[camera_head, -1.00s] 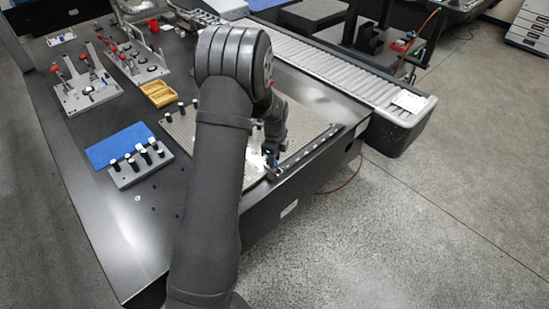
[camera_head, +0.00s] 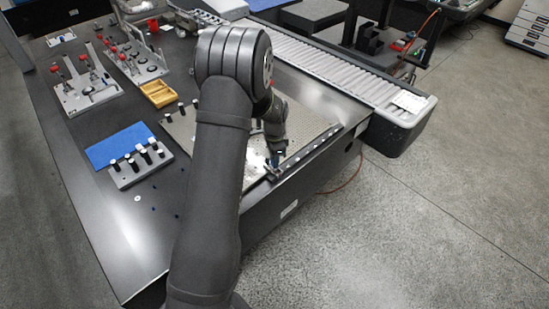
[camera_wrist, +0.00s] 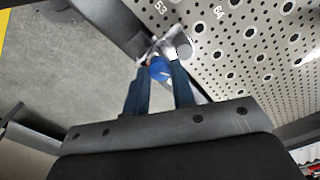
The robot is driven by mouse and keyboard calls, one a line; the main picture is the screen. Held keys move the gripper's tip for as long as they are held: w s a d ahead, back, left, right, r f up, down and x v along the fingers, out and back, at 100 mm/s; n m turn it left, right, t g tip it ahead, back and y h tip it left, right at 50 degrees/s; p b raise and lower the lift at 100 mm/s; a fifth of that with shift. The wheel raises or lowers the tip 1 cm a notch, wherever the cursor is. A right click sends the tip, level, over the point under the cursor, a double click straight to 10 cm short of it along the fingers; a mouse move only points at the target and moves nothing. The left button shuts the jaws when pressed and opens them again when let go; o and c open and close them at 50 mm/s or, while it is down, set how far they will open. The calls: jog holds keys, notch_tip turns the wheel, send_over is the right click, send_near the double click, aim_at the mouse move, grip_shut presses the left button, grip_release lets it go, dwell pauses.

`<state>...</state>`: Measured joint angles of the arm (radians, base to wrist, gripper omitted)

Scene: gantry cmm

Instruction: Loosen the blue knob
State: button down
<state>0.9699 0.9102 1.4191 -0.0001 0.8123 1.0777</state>
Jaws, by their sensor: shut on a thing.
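The blue knob (camera_wrist: 160,69) shows in the wrist view, between the tips of my gripper (camera_wrist: 159,78). The fingers are shut on it. The knob sits at a small bright metal fitting (camera_wrist: 181,44) by the edge of the perforated plate. In the head view my gripper (camera_head: 273,166) is low at the plate's front right edge, beside the dark rail. The knob is too small and covered to make out clearly there.
The perforated plate (camera_head: 300,130) lies under my arm, with a dark rail (camera_head: 318,143) along its right edge. A roller conveyor (camera_head: 330,68) runs behind.

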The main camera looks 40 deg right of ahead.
dwell(0.5)
jog(key=c, duration=1.2)
grip_release()
jog(key=shift+w+r, duration=0.1)
jog(key=shift+w, duration=0.05)
